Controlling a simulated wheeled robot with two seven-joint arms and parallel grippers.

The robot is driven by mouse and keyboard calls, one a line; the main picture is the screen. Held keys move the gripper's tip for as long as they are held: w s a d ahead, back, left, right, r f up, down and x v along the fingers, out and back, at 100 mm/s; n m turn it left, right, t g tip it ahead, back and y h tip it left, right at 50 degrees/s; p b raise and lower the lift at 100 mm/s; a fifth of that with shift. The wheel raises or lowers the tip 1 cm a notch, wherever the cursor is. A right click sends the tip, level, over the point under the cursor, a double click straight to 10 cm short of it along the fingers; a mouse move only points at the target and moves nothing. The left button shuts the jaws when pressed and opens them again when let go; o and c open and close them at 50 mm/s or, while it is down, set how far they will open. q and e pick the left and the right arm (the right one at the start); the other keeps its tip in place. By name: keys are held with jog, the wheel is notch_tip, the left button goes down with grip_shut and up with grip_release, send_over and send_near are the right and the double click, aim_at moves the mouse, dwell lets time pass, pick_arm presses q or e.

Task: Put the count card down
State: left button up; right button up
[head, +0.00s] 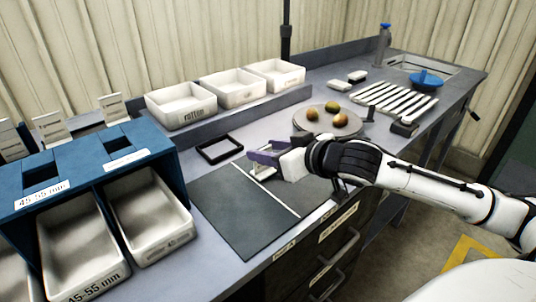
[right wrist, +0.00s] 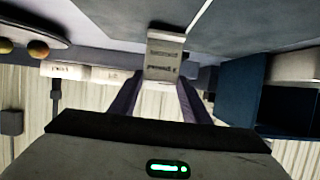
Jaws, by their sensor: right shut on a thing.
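My right gripper (head: 270,158) has purple fingers and is over the right part of the work area, near the strip at the edge of the dark mat (head: 240,210). In the right wrist view the fingers (right wrist: 160,98) are shut on the pale count card (right wrist: 165,58), which has dark printed lines too blurred to read. In the head view only a small whitish part of the card (head: 262,173) shows below the fingers. I cannot tell whether its lower edge touches the surface. My left gripper is not in view.
A black empty frame (head: 220,149) lies left of the gripper. White bins (head: 180,104) line the back shelf. A blue rack (head: 85,180) with white trays and upright cards stands left. The mat is clear.

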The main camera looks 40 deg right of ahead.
jog(key=shift+f, duration=0.4)
jog(key=o, duration=1.3)
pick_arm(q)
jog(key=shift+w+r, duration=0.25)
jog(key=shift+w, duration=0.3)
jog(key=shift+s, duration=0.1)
pick_arm(e)
jog(key=shift+s+r, duration=0.1)
jog(key=shift+s, duration=0.3)
pick_arm(q)
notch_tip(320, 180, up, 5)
jog(key=p, duration=0.5)
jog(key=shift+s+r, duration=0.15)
pick_arm(e)
jog(key=v, duration=1.1)
jog(key=shift+r, duration=0.15)
